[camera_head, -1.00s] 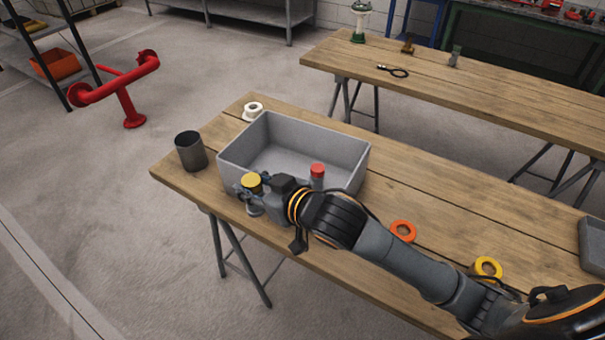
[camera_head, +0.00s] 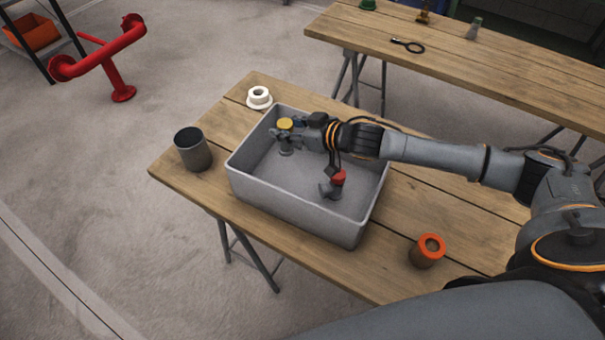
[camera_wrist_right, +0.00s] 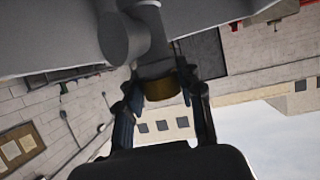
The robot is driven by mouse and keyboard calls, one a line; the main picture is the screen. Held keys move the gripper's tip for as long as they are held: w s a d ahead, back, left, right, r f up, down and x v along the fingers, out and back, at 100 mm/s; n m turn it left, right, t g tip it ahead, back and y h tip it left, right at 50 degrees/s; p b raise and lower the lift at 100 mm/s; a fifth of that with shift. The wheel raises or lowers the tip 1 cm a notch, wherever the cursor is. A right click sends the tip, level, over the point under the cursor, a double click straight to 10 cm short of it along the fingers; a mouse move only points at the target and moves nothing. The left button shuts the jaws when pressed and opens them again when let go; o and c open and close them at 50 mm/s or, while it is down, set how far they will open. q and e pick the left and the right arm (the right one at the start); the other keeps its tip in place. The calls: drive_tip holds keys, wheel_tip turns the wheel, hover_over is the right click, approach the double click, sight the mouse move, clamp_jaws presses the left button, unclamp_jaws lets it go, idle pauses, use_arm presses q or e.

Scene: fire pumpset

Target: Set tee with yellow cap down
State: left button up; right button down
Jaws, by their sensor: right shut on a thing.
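The tee with yellow cap (camera_head: 286,124) is held by my right gripper (camera_head: 287,136) over the far left part of the grey bin (camera_head: 290,214). The tee is upright with its yellow cap on top; whether its base touches the bin floor I cannot tell. In the right wrist view the tee's yellow part (camera_wrist_right: 162,88) sits between the two fingers (camera_wrist_right: 163,105). A tee with a red cap (camera_head: 335,186) is in the bin, at its right side, below my right arm. My left gripper is not seen.
A dark grey cup (camera_head: 192,150) stands left of the bin on the wooden table (camera_head: 457,235). A white flanged piece (camera_head: 259,97) sits behind the bin, and an orange-topped piece (camera_head: 428,250) to its right. The bin's middle floor looks clear.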

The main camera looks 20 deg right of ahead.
sight(290, 154)
drive_tip(key=shift+s+f, duration=0.2)
drive_tip(key=shift+f, duration=0.2)
drive_tip(key=f, duration=0.4)
drive_tip(key=shift+s+f, duration=0.35)
wheel_tip(290, 154, down, 4)
drive_tip(key=shift+f+p, duration=0.1)
drive_tip(key=shift+p, duration=0.2)
drive_tip(key=shift+f, duration=0.15)
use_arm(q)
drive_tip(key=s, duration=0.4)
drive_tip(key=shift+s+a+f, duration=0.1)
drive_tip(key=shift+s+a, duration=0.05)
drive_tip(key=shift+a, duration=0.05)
use_arm(e)
drive_tip(key=c, duration=0.9)
unclamp_jaws()
drive_tip(key=shift+o, duration=0.2)
drive_tip(key=shift+r, duration=0.25)
use_arm(q)
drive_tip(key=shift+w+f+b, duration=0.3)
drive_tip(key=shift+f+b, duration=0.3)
drive_tip(key=shift+b, duration=0.1)
use_arm(e)
drive_tip(key=v, duration=0.7)
drive_tip(key=shift+s, duration=0.2)
